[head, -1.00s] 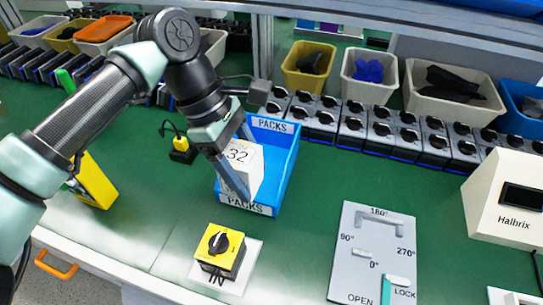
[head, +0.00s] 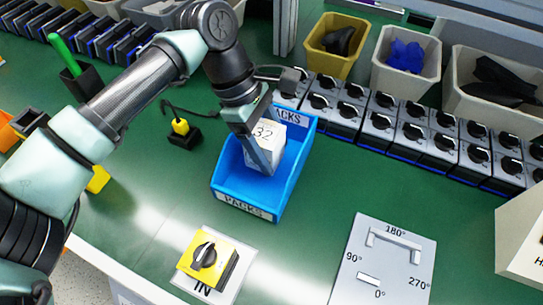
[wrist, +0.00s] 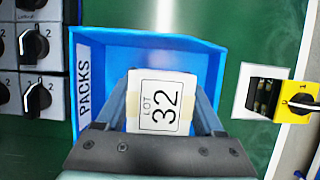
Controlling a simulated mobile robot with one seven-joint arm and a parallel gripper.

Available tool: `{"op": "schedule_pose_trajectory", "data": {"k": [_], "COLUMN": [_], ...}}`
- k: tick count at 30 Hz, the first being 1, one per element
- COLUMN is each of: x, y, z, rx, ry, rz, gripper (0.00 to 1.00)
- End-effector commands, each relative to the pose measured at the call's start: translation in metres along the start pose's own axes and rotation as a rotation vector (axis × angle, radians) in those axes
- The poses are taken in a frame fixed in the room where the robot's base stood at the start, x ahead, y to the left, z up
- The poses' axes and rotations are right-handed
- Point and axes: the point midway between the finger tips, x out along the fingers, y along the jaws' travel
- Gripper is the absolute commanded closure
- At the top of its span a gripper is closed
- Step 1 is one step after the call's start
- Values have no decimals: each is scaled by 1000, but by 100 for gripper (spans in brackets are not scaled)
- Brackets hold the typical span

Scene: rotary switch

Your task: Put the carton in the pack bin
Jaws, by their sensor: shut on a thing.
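The white carton (head: 266,138), with the number 32 on its label, is held within the outline of the blue pack bin (head: 234,182). My gripper (head: 262,158) is shut on the carton from above, with a finger along its near side. In the wrist view the carton (wrist: 160,103) sits between my fingers (wrist: 163,110), with the blue bin (wrist: 205,58) behind and around it. The bin's PACKS labels show. I cannot tell whether the carton touches the bin floor.
A yellow rotary switch (head: 208,258) sits in front of the bin. A grey plate with angle marks (head: 392,270) lies to the right. Rows of grey switch units (head: 410,135) stand behind. A small yellow-and-black device (head: 182,132) with a cable is to the left.

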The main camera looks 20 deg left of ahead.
Motion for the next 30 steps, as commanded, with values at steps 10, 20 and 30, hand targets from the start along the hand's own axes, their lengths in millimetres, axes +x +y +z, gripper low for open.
{"op": "schedule_pose_trajectory", "data": {"k": [10, 20, 30], "x": [32, 34, 34], "y": [0, 0, 0], "z": [-13, -14, -14], "rx": [1, 1, 1], "ry": [1, 1, 0], "rz": [0, 0, 0], "gripper": [92, 23, 0]}}
